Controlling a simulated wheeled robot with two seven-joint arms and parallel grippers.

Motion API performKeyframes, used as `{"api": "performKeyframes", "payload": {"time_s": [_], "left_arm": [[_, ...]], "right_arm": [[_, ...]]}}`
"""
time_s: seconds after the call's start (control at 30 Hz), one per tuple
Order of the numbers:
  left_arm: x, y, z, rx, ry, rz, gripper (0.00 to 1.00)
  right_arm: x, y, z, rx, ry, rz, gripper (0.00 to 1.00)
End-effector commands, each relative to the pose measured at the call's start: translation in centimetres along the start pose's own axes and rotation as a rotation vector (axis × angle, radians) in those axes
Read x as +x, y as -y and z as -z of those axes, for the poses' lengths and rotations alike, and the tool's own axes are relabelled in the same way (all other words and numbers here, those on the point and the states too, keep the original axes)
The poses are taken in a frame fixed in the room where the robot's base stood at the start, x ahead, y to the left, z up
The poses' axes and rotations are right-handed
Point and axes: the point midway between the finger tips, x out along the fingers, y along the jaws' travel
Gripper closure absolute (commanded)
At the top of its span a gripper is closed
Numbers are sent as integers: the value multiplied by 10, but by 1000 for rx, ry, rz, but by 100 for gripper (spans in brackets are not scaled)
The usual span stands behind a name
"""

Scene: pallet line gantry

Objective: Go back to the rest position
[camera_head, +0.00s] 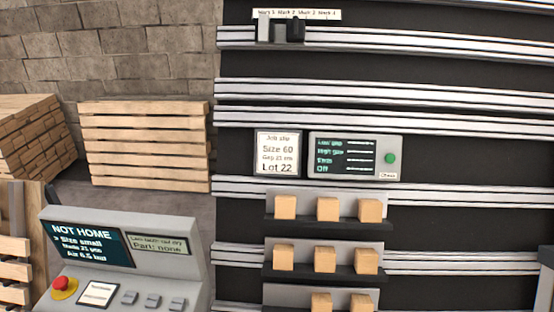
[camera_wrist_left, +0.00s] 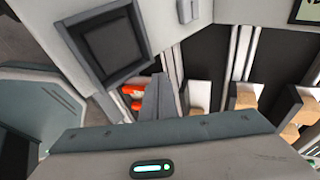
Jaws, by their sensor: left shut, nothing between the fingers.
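My left gripper (camera_wrist_left: 158,92) shows in the left wrist view with its dark grey fingers together and nothing seen between them. Its grey body with a green light strip fills the bottom of that view. Small wooden blocks on holders (camera_wrist_left: 245,97) show beyond it to the right. Neither gripper shows in the head view. The grey console (camera_head: 195,262) at lower left of the head view has a screen (camera_head: 88,243) reading "NOT HOME", "Size small", and a second screen (camera_head: 159,242) reading "Part: none".
Grey shelves (camera_head: 312,279) carry small wooden blocks (camera_head: 327,209) on the railed dark panel. A job sign (camera_head: 277,153) reads "Size 60", "Lot 22". A red stop button (camera_head: 62,284) sits on the console. Wooden pallets (camera_head: 145,146) stand behind. A dark square recess (camera_wrist_left: 113,45) is near the left gripper.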

Motion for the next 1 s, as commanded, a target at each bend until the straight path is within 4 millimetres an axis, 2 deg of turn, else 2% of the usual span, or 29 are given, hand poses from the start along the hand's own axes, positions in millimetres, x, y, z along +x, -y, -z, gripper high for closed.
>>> {"api": "performKeyframes", "payload": {"time_s": [0.03,0.2,0.4,0.6,0.93,0.97,1.0], "left_arm": [[-2,-12,13,-102,2,-11,100],[-16,-51,36,-502,67,-54,100],[-41,-98,47,-949,191,-94,100],[-62,-131,50,-1229,295,-110,100],[-94,-177,55,-1570,458,-119,100],[-96,-180,55,-1595,471,-119,100],[-84,-184,52,-1584,470,-121,100]], "right_arm": [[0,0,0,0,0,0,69],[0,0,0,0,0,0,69],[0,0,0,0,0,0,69],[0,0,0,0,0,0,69],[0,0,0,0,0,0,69],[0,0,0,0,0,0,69],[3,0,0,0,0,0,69]]}}
